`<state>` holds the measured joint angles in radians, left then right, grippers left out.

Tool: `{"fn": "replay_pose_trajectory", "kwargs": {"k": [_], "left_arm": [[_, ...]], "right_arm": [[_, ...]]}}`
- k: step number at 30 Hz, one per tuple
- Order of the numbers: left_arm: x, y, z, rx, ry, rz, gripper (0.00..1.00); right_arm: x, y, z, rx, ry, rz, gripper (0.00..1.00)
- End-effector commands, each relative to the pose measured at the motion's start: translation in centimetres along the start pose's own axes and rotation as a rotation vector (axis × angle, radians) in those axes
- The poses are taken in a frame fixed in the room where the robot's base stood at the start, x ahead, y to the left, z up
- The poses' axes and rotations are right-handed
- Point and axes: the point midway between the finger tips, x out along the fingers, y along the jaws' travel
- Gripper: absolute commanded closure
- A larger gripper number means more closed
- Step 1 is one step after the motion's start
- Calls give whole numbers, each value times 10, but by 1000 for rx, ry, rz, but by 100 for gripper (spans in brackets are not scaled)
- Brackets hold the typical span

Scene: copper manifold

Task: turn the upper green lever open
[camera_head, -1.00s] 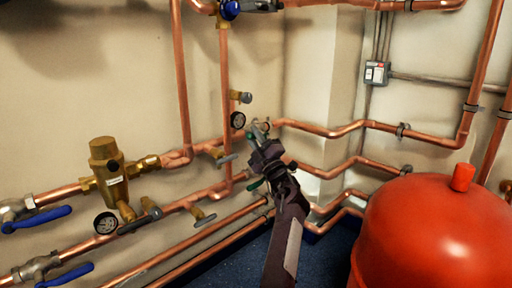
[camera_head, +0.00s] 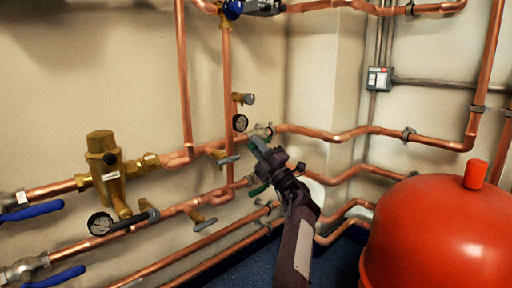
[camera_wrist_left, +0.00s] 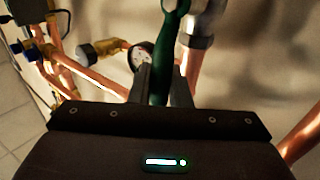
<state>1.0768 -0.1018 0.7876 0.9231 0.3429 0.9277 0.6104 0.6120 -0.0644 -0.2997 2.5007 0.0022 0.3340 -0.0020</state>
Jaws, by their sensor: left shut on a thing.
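The upper green lever (camera_wrist_left: 162,50) stands between my left gripper's fingers in the left wrist view, running up to a rounded end near a metal valve body (camera_wrist_left: 196,25). My left gripper (camera_wrist_left: 162,85) is shut on this lever. In the head view my left gripper (camera_head: 262,148) is at the valve on the upper copper pipe near the wall corner, and it hides most of the lever. A lower green lever (camera_head: 258,190) shows just below the gripper on the lower pipe. My right gripper is not in view.
A red tank (camera_head: 435,235) stands at the right. Copper pipes (camera_head: 330,132) run along both walls. A brass valve (camera_head: 107,170), a gauge (camera_head: 100,223) and blue levers (camera_head: 32,211) are at the left. Another gauge (camera_head: 240,123) is just above my gripper.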

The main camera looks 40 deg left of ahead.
Motion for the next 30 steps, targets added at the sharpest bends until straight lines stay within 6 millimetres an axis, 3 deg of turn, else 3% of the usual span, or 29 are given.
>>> {"fn": "replay_pose_trajectory", "kwargs": {"k": [2, 3, 7, 17, 30], "left_arm": [[0, -1, 0, -1, 0, -1, 100], [0, -1, 0, -1, -1, -1, 79], [0, -1, 0, 0, -1, -1, 63], [-4, 0, 0, 1, -3, -1, 63], [-69, 1, 0, 1, -3, -2, 63]], "right_arm": [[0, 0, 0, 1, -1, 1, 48], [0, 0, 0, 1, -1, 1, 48], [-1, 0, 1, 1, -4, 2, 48], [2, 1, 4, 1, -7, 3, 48], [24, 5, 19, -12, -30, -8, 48]]}}
